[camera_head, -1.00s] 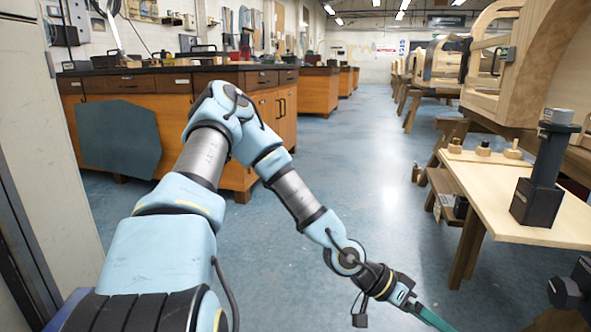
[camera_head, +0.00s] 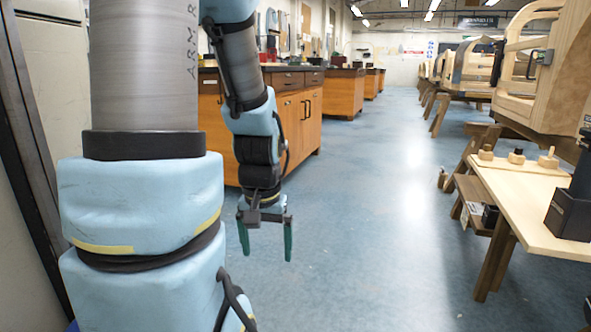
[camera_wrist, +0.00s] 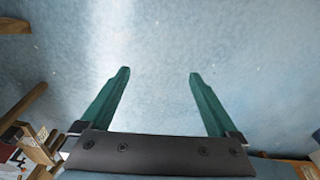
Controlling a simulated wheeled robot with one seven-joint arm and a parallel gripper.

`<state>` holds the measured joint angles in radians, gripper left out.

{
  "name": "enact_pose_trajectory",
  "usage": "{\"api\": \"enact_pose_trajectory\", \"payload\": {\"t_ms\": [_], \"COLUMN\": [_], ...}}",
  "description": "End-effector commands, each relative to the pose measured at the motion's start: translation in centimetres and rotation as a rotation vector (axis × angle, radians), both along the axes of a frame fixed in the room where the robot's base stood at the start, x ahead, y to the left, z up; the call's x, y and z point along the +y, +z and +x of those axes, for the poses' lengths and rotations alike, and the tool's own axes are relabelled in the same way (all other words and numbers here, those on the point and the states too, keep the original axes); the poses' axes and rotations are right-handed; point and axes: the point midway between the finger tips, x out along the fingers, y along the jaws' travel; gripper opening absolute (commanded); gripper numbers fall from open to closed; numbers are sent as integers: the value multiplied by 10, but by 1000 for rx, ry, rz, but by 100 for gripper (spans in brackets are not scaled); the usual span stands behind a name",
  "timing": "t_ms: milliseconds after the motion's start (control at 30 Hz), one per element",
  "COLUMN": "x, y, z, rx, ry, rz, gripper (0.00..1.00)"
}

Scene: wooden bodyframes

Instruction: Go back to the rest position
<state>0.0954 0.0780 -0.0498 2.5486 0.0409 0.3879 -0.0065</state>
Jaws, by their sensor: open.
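My gripper (camera_head: 266,255) hangs from my arm near the middle of the head view, pointing down over the blue floor. Its two green fingers are apart with nothing between them. In the wrist view, the open fingers (camera_wrist: 158,72) show only bare floor between and beyond them. My arm is raised on the left side of the head view and bends down to the gripper.
A wooden workbench (camera_head: 308,122) with a dark top stands behind my arm. A light wooden table (camera_head: 520,205) with a black stand (camera_head: 572,213) is at the right. A wooden bodyframe (camera_head: 545,100) stands behind it. The floor aisle (camera_head: 390,190) between is clear.

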Motion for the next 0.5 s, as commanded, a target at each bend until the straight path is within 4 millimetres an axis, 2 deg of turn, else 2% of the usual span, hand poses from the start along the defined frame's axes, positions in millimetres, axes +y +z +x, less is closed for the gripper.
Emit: {"api": "enact_pose_trajectory", "payload": {"t_ms": [100, 367, 500], "x": [10, 8, 8], "y": [24, 78, 114], "z": [-7, -7, -6], "rx": [-13, -9, -9], "ry": [87, 77, 76], "rz": [-25, -21, -21], "gripper": [95, 95, 95]}}
